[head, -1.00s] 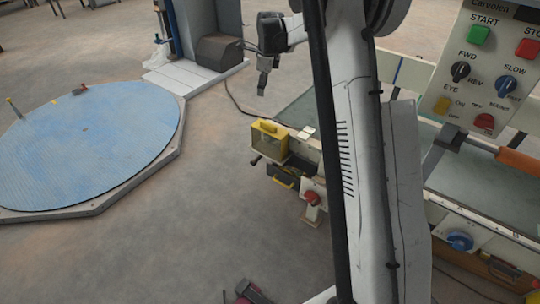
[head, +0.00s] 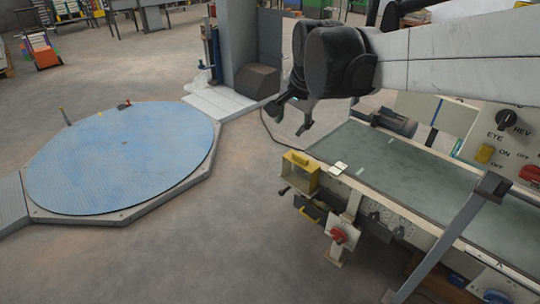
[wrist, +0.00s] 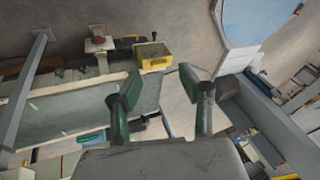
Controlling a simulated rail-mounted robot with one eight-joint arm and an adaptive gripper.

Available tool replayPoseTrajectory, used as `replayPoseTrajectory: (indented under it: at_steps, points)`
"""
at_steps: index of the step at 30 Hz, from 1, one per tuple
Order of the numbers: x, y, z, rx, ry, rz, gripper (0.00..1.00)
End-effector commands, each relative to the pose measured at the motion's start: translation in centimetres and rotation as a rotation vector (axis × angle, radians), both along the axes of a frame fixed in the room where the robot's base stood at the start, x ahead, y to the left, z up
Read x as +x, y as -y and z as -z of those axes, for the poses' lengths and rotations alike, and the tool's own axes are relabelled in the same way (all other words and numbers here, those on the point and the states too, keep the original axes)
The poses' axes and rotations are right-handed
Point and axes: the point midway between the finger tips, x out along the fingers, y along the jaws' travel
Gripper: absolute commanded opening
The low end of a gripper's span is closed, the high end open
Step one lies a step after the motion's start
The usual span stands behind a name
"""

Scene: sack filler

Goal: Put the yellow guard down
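The yellow guard (head: 299,172) is a small box-like yellow frame with a see-through front, at the near-left end of the conveyor bench (head: 395,175). A dark knob sticks out at its lower left. It also shows in the wrist view (wrist: 153,55), beyond my fingers. I cannot tell whether it is fully down. My gripper (head: 291,112) is open and empty, up and behind the guard in the head view and clear of it. In the wrist view my two green-and-dark fingers (wrist: 158,80) are spread wide with nothing between them.
A red knob (head: 338,235) on a white plate sits below the guard. A control panel (head: 510,140) and a slanted grey bar (head: 440,235) stand at the right. A blue round platform (head: 120,155) is at the left. The floor between is clear.

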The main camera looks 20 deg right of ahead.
Motion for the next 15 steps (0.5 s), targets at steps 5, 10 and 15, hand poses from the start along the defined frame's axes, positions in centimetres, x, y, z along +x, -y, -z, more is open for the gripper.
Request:
replayPoseTrajectory:
  at_steps: [5, 10, 15]
  points:
    - [-5.5, -1.8, 0.3, -0.103, 0.039, -0.204, 0.39]
    - [-10.3, -3.2, 1.4, -0.210, 0.078, -0.399, 0.39]
    - [-14.6, -4.2, 3.2, -0.319, 0.114, -0.582, 0.39]
